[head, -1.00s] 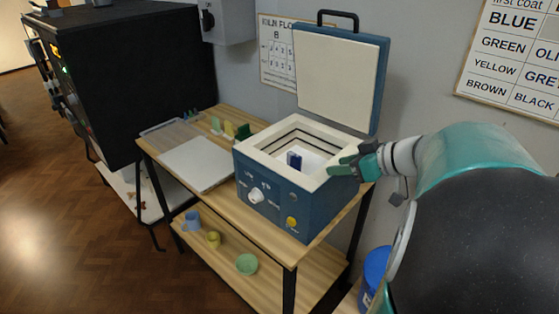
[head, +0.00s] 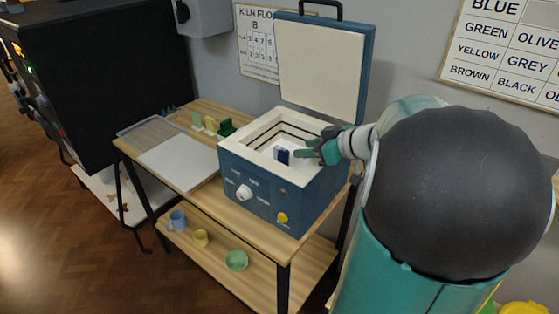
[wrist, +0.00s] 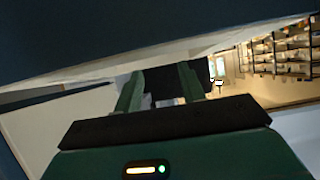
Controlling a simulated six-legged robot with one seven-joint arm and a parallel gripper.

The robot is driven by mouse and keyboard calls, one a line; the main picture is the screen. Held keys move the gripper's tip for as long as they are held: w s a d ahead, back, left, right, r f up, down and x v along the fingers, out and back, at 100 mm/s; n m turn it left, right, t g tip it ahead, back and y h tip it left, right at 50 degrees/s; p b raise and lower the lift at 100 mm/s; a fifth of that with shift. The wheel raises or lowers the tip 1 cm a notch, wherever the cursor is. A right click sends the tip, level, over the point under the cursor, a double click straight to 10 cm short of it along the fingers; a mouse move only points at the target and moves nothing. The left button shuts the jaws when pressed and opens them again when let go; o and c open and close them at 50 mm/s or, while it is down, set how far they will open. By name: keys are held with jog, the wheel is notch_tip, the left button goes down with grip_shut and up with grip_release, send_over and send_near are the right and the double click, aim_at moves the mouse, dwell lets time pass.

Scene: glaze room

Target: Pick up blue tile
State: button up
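The blue tile (head: 283,156) stands upright inside the open blue kiln (head: 262,185), against its pale chamber. A paler face or piece shows at the tile's left side. My gripper (head: 305,153) reaches in over the kiln's right rim, close to the right of the tile, with a small gap showing. In the wrist view my gripper (wrist: 163,88) has its two green fingers apart. A dark shape shows between and beyond them; I cannot tell what it is. The tile cannot be made out for certain in the wrist view.
The kiln's raised lid (head: 322,65) stands behind the chamber. On the wooden table (head: 215,110) a pale board (head: 180,162) lies left of the kiln, with several small tiles upright behind it. Cups and a green bowl (head: 236,260) sit on the lower shelf. A large black cabinet (head: 100,80) stands left.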

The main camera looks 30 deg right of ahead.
aim_at(283, 149)
jog(key=x, duration=0.8)
jog(key=shift+w+d+f, duration=0.1)
jog(key=shift+w+d, duration=0.1)
jog(key=shift+d, duration=0.1)
jog(key=shift+c, duration=0.2)
grip_shut()
